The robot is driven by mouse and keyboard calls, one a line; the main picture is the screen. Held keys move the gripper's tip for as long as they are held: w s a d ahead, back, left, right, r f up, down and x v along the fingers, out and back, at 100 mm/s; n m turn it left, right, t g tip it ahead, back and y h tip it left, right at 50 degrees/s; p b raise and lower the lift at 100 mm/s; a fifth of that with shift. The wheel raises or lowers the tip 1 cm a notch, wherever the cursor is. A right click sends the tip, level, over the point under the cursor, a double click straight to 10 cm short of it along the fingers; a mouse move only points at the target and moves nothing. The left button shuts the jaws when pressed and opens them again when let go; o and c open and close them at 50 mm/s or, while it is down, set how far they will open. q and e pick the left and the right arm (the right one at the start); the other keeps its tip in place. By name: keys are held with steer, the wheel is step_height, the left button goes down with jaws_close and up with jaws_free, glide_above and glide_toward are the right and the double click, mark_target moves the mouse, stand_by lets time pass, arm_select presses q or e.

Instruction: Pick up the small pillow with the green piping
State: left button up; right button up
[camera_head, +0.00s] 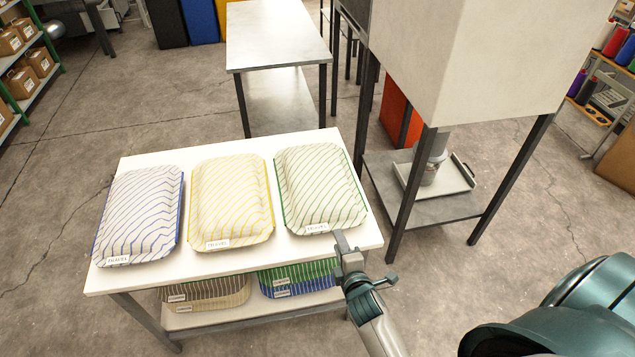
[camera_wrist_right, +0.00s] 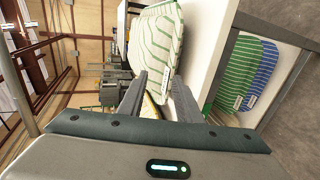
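The small pillow with green piping (camera_head: 318,188) lies flat on the white table top, the rightmost of three pillows. It is cream with dark green stripes and has a white label at its near edge. In the right wrist view the pillow (camera_wrist_right: 157,38) shows just beyond the fingertips. My right gripper (camera_head: 342,244) is at the pillow's near right corner, by the table's front edge. Its fingers (camera_wrist_right: 158,85) are apart, with a gap between them. I cannot tell whether they touch the pillow. My left gripper is not in view.
A yellow-piped pillow (camera_head: 231,200) and a blue-piped pillow (camera_head: 140,213) lie to the left on the table (camera_head: 210,272). More pillows (camera_head: 298,279) are on the shelf below. A tall machine on dark legs (camera_head: 480,60) stands close at the right. A metal table (camera_head: 278,40) stands behind.

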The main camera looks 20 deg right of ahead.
mark_target(331, 231)
steer(key=shift+f, duration=0.1)
stand_by(0.3)
steer(key=w+f+b, duration=0.1)
steer(key=b, duration=0.1)
steer(key=w+f+b, duration=0.2)
steer(key=w+d+f+b, duration=0.1)
steer(key=w+f+b, duration=0.1)
steer(key=shift+w+d+f+b, duration=0.1)
steer(key=shift+w+b, duration=0.15)
steer(key=shift+b, duration=0.1)
steer(key=shift+w+d, duration=0.1)
steer(key=shift+w, duration=0.25)
steer(key=shift+b+x, duration=0.75)
steer(key=shift+x, duration=1.35)
